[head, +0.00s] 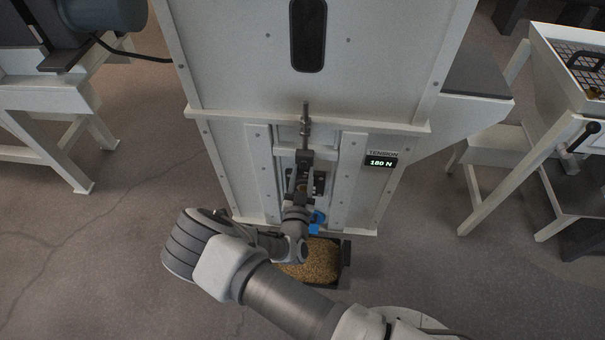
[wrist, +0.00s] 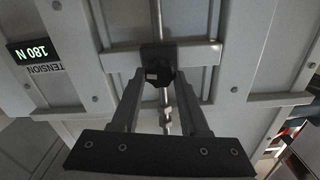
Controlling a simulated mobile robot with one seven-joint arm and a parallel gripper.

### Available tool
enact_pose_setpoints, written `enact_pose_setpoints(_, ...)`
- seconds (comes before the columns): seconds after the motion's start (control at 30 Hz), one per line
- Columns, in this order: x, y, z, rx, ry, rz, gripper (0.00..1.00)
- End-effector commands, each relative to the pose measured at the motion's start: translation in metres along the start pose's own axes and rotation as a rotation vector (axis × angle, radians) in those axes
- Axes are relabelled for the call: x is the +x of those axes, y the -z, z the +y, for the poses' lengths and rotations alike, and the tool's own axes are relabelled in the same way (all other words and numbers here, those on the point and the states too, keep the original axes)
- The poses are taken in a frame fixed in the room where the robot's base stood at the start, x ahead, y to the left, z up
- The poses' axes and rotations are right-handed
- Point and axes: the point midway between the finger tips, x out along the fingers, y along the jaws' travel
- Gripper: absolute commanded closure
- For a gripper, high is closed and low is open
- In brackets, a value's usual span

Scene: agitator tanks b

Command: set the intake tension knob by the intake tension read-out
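The intake tension knob is a dark knob (wrist: 158,66) on a threaded metal rod (wrist: 167,110) in the wrist view. In the head view the dark knob (head: 304,158) sits below the upper end of the upright rod. My gripper (wrist: 159,76) has its two fingers on either side of the knob, with the tips close to its edges. Whether they touch it I cannot tell. It also shows in the head view (head: 301,170), partly hidden by my own wrist. The tension read-out (head: 381,162) is to the right of the rod and appears to show 180 N; the wrist view also shows it (wrist: 30,53).
The rod stands in a recess of a pale machine housing (head: 230,75) with raised side rails. A dark tray of grain (head: 343,265) lies on the floor below. Pale stands are at the left (head: 60,95) and right (head: 495,185). Bare floor lies at the lower left.

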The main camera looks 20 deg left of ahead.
Motion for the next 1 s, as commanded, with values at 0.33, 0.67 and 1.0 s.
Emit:
enact_pose_setpoints(0.33, -0.0004, -0.0002, 0.0, 0.002, 0.0, -0.001, 1.0)
enact_pose_setpoints(0.67, -0.0006, 0.0004, 0.0001, 0.104, 0.001, -0.002, 1.0)
enact_pose_setpoints(1.0, -0.0009, 0.0003, 0.0012, 0.391, 0.0, -0.003, 1.0)
